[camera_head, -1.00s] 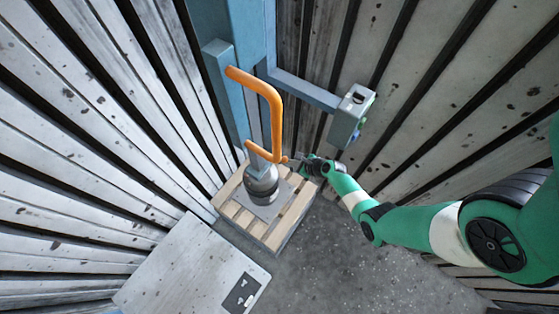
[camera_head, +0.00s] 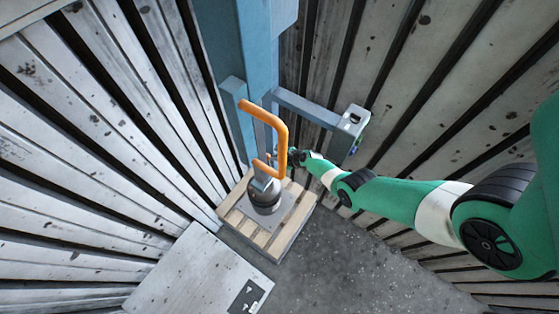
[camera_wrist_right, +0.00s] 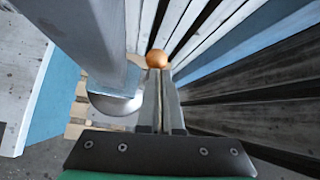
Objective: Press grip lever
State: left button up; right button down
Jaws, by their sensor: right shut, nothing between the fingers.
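A bent orange handle (camera_head: 282,126) stands above a grey round-based device (camera_head: 264,195) on a wooden pallet. No separate grip lever can be made out. My right gripper (camera_head: 290,156) is beside the handle's lower bend, on its right, partly hidden by it. In the right wrist view my right gripper (camera_wrist_right: 160,78) is shut and empty, its fingers side by side. An orange rounded end (camera_wrist_right: 157,58) shows just beyond the fingertips; I cannot tell whether they touch. A grey post (camera_wrist_right: 88,40) is close on the left. My left gripper is out of view.
The wooden pallet (camera_head: 284,240) carries the device. A blue column (camera_head: 233,50) stands behind, with an arm holding a blue-grey box (camera_head: 349,128) at the right. A pale panel (camera_head: 190,275) lies at the lower left.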

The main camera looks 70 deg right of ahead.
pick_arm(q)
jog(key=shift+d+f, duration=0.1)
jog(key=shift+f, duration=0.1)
pick_arm(e)
jog(key=shift+w+d+f, duration=0.1)
jog(key=shift+w+d, duration=0.05)
jog(key=shift+w, duration=0.05)
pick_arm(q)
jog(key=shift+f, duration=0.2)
pick_arm(e)
jog(key=shift+f, duration=0.2)
pick_arm(q)
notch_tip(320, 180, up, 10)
jog(key=p, duration=0.9)
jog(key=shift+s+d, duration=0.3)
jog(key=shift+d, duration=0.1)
pick_arm(e)
notch_tip(320, 180, up, 10)
jog(key=s, duration=0.2)
jog(key=shift+s+f, duration=0.1)
